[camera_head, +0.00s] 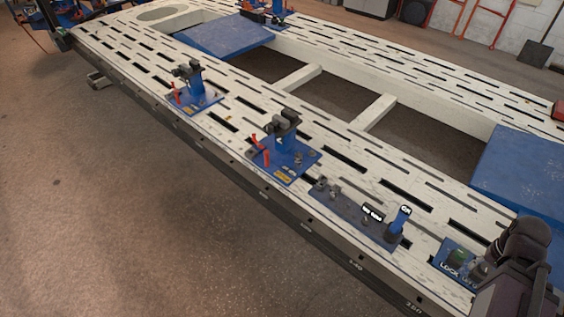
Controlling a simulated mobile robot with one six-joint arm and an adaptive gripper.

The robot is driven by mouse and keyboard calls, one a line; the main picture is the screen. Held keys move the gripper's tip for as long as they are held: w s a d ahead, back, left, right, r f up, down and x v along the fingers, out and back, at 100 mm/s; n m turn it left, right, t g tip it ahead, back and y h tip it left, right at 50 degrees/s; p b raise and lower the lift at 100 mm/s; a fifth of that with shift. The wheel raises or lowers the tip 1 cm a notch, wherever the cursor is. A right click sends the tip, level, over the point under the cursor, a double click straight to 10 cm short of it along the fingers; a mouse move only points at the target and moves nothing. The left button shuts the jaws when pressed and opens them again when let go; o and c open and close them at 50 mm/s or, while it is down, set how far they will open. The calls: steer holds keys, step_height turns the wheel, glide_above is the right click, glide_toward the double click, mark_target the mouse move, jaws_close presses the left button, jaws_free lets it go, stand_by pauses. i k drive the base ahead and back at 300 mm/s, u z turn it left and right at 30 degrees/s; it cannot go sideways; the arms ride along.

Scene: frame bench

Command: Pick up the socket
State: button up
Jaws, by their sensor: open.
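A dark tray (350,212) lies on the near rail of the frame bench, right of centre. Small dark metal cylindrical pieces (335,192) stand at its left end. They look like sockets, but they are too small for me to tell which is the socket. A blue upright piece with a dark base (398,225) and a white label stands at the tray's right end. My dark arm shows at the lower right corner, to the right of the tray. I cannot make out gripper fingers on it, and nothing is seen held.
Two blue clamp stands with red handles (192,90) (283,147) rise from the near rail, left of the tray. A blue plate marked LOCK (452,262) lies beside my arm. Blue panels (524,170) and open gaps lie behind. The floor in front is clear.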

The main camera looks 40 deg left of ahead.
mark_target(298, 157)
steer(key=u, duration=1.4)
steer(key=k, duration=0.95)
steer(key=i, duration=0.95)
steer(key=u, duration=0.05)
